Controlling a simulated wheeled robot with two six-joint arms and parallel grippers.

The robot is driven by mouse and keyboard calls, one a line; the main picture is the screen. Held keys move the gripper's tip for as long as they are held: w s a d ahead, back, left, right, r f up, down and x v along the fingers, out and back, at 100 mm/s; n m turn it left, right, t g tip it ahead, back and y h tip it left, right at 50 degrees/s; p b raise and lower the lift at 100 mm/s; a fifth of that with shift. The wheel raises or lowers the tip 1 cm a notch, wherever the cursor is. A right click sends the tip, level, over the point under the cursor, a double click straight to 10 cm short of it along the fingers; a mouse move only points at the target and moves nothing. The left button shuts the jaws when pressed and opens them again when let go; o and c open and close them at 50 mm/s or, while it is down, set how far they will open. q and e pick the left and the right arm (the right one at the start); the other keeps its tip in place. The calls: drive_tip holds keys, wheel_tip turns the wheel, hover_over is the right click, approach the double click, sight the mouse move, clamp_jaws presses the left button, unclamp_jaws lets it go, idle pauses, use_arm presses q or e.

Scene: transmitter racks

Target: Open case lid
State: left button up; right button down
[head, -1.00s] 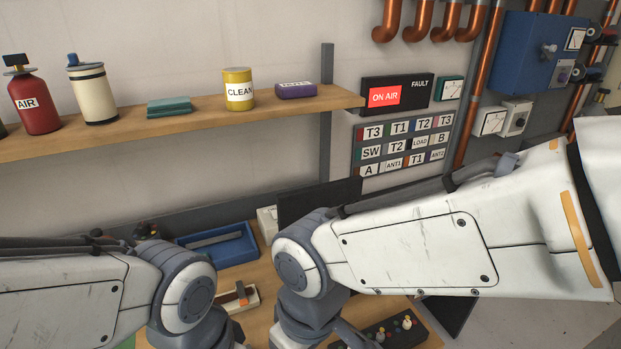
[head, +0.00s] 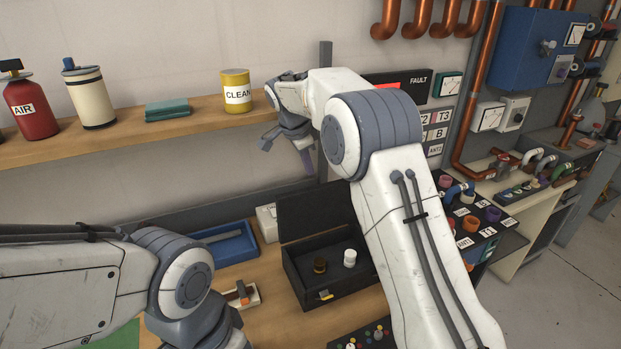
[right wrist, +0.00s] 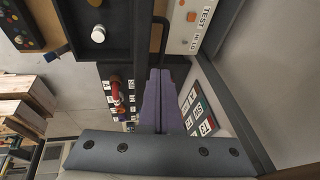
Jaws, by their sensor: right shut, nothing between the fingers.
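The black case (head: 330,286) stands on the wooden bench, and its dark lid (head: 306,213) is raised upright at the back. A brown-black knob (head: 320,265) and a white knob (head: 350,258) show inside the open case. The case also shows at the top left of the right wrist view (right wrist: 112,48). My right gripper (head: 307,165) is above and behind the lid, near the shelf front, apart from the case. Its purple fingers (right wrist: 158,100) are together and empty in the right wrist view. My left arm crosses the lower left; its gripper is out of sight.
A wooden shelf (head: 130,133) holds a red AIR bottle (head: 32,107), a cream canister (head: 90,95) and a yellow CLEAN tin (head: 236,92). A blue tray (head: 228,245) lies left of the case. A knobbed panel (head: 365,337) lies in front of it.

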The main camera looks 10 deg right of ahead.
sight(317, 205)
drive_tip(key=p+x, duration=0.3)
drive_tip(key=x, duration=0.6)
drive_tip(key=shift+f, duration=0.2)
